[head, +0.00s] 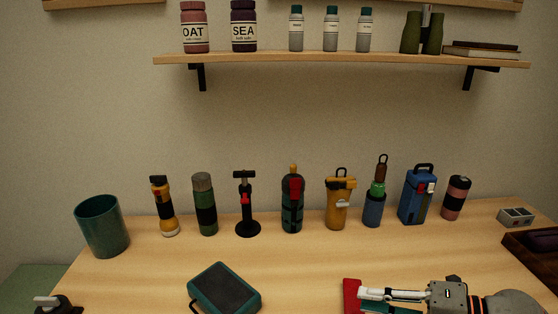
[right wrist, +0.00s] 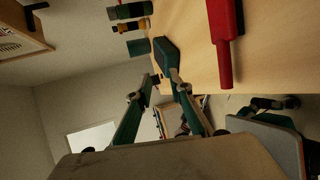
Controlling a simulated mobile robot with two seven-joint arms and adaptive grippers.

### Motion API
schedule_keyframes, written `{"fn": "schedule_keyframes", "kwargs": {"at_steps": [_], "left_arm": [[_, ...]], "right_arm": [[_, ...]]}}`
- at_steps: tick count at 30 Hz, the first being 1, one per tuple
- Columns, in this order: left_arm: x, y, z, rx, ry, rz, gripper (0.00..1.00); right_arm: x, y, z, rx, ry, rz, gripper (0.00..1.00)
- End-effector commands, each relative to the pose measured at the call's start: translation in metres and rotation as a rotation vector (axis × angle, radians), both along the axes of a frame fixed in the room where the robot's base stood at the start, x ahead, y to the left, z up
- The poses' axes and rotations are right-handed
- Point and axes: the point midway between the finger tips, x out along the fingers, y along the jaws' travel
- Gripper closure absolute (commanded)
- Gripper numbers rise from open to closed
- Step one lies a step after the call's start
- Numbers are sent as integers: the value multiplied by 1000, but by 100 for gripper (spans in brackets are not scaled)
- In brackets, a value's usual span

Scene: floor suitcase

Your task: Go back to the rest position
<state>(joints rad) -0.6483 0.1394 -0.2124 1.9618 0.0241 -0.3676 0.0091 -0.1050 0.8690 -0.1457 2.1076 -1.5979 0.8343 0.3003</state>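My right gripper (head: 362,296) comes in from the lower right in the head view, low over the front of the table. In the right wrist view its two fingers (right wrist: 161,79) stand apart with a gap between the tips and nothing held. A small dark part with a pale top at the bottom left corner of the head view looks like the tip of my left gripper (head: 55,303); most of it is cut off, so its opening cannot be told.
A red object (head: 351,296) lies beside my right fingers; it also shows in the right wrist view (right wrist: 224,35). A teal box with a dark top (head: 224,289) lies front centre. Several flasks and a pump (head: 247,215) line the wall, beside a teal cup (head: 102,226). A shelf (head: 340,60) hangs above.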

Motion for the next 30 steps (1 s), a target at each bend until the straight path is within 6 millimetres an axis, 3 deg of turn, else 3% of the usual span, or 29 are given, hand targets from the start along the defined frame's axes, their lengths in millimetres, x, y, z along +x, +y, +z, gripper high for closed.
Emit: {"fn": "schedule_keyframes", "kwargs": {"at_steps": [2,5,9,13,17,21,25,30], "left_arm": [[0,0,0,0,0,0,45],[0,0,0,0,-1,0,45],[0,0,0,0,-1,0,45],[0,0,0,0,-1,0,45],[0,0,0,0,-1,0,45],[0,0,0,0,-1,-1,45],[0,0,0,0,-1,0,45],[0,0,0,0,-1,-1,45]], "right_arm": [[9,13,26,139,-66,-83,79],[22,13,56,290,-134,-222,79],[40,-11,83,469,-179,-460,79],[49,-49,86,585,-168,-716,79],[47,-92,66,648,-103,-985,79],[28,-132,22,650,28,-1268,79],[-4,-155,-28,595,189,-1492,79],[-45,-164,-74,498,361,-1657,79]]}}
